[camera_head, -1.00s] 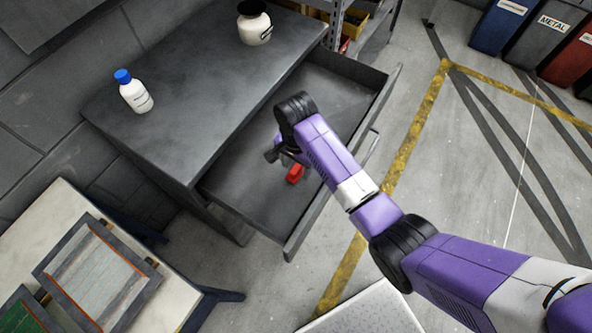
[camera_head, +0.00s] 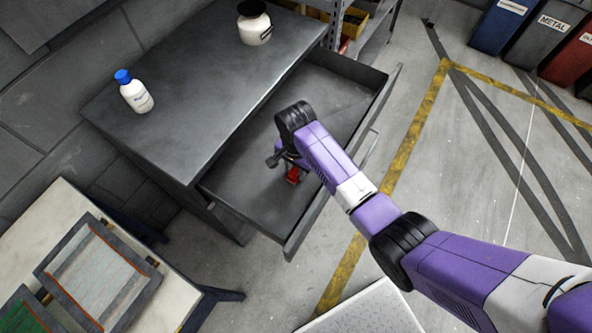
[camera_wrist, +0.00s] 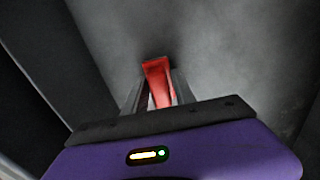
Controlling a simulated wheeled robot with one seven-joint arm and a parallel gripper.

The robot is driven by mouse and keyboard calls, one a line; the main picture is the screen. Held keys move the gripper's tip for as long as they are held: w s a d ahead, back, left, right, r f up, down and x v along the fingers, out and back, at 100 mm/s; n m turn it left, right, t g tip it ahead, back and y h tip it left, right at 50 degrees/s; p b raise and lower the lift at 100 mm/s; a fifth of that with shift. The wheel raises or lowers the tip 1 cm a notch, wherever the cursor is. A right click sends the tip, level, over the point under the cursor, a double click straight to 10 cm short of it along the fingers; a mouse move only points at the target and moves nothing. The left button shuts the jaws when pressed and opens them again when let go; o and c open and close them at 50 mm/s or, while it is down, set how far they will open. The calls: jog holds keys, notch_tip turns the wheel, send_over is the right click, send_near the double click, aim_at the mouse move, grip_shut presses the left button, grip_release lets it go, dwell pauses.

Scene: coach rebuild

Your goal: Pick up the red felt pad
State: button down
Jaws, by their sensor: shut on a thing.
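The red felt pad (camera_head: 293,175) is inside the open drawer (camera_head: 240,196) of the dark grey cabinet, partly covered by my gripper in the head view. In the wrist view the red pad (camera_wrist: 157,75) stands between the two fingers, with its far end sticking out past them. My gripper (camera_wrist: 158,92) is shut on the pad. In the head view my gripper (camera_head: 290,168) is low over the drawer floor. Whether the pad is touching the drawer floor cannot be told.
The drawer's front wall (camera_head: 345,160) and side walls stand around my gripper. On the cabinet top (camera_head: 190,90) are a white bottle with a blue cap (camera_head: 134,92) and a white jar (camera_head: 254,24). A bench with framed panels (camera_head: 98,275) is at lower left.

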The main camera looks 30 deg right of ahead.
notch_tip(320, 180, up, 20)
jog(key=p, duration=0.4)
jog(key=shift+p, duration=0.3)
jog(key=c, duration=1.5)
grip_release()
jog(key=shift+c, duration=0.2)
grip_shut()
